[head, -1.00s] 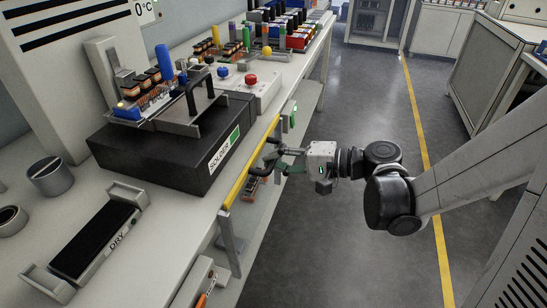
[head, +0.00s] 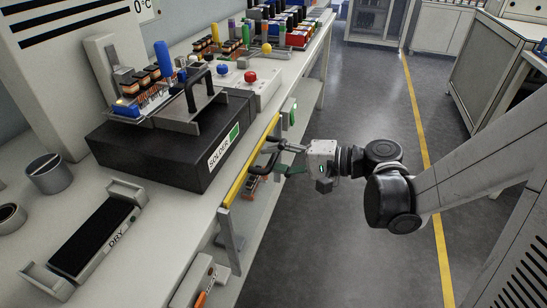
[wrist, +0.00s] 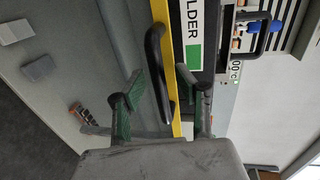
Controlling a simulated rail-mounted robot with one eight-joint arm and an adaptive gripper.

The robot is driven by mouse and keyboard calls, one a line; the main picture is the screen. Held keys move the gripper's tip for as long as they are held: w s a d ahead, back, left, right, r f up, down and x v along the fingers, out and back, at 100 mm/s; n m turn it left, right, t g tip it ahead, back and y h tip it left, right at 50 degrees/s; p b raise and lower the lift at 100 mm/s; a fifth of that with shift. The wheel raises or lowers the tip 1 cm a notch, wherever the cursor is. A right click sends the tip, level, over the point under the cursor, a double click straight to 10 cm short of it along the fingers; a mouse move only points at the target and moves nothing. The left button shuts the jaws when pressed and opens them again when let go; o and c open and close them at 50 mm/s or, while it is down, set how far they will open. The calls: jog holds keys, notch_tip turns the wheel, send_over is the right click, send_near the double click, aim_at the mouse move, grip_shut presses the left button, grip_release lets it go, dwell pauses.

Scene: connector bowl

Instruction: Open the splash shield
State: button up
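A yellow bar (head: 236,187) runs along the front edge of the bench, with a black curved handle (head: 262,160) on it. It looks like the edge of the splash shield; a clear panel is hard to make out. In the wrist view the handle (wrist: 153,65) runs beside the yellow bar (wrist: 178,40). My gripper (head: 284,160) is at the handle, in front of the bench. In the wrist view its green-padded fingers (wrist: 165,92) are apart, with the handle and bar between them. I see no clear contact.
A black box labelled SOLDER (head: 180,155) with a rack of parts above it stands behind the bar. A DRY tray (head: 97,238) lies at the left. Controls with red and blue knobs (head: 250,77) are farther back. The floor (head: 320,240) right of the bench is clear.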

jog(key=v, duration=1.2)
dwell(0.3)
jog(key=s+a+f+h, duration=0.2)
jog(key=s+f+h, duration=0.15)
jog(key=h, duration=0.35)
jog(key=s+d+r+n+t+h, duration=0.1)
jog(key=s+d+r+n+h, duration=0.2)
jog(key=s+d+n+h, duration=0.3)
notch_tip(320, 180, up, 14)
jog(key=m+h+p, duration=0.1)
jog(key=p, duration=1.3)
jog(key=shift+s+d+r+p, duration=0.15)
jog(key=shift+s+d+p, duration=0.1)
jog(key=shift+p, duration=0.1)
